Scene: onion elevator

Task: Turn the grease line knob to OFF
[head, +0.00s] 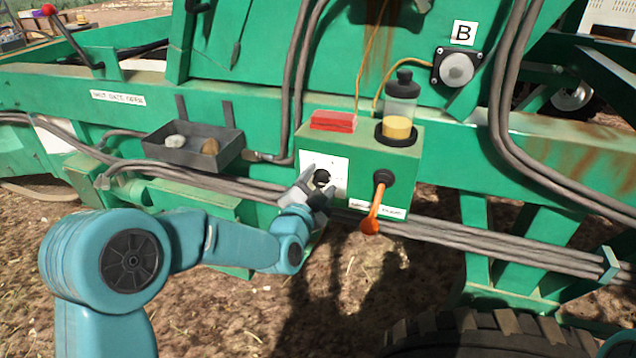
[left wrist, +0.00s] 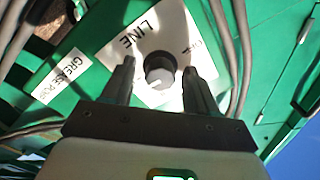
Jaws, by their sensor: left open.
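The grease line knob (head: 321,177) is a small dark round knob on a white plate (head: 311,162) on the front of a green box (head: 370,152). In the left wrist view the knob (left wrist: 160,70) shows with a pale end face, and the plate (left wrist: 150,32) reads "LINE"; the knob's setting is hard to read. My left gripper (head: 319,188) is open at the plate. In the left wrist view its fingers (left wrist: 159,76) stand on either side of the knob, with gaps visible. My right gripper is not in view.
An orange-handled lever (head: 372,214) hangs just right of the plate. A jar with yellow grease (head: 398,115) and a red block (head: 333,121) sit on the box. A grey tray (head: 180,154) holding stones is at left. Hoses (head: 450,232) run below. A tyre (head: 480,333) is at lower right.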

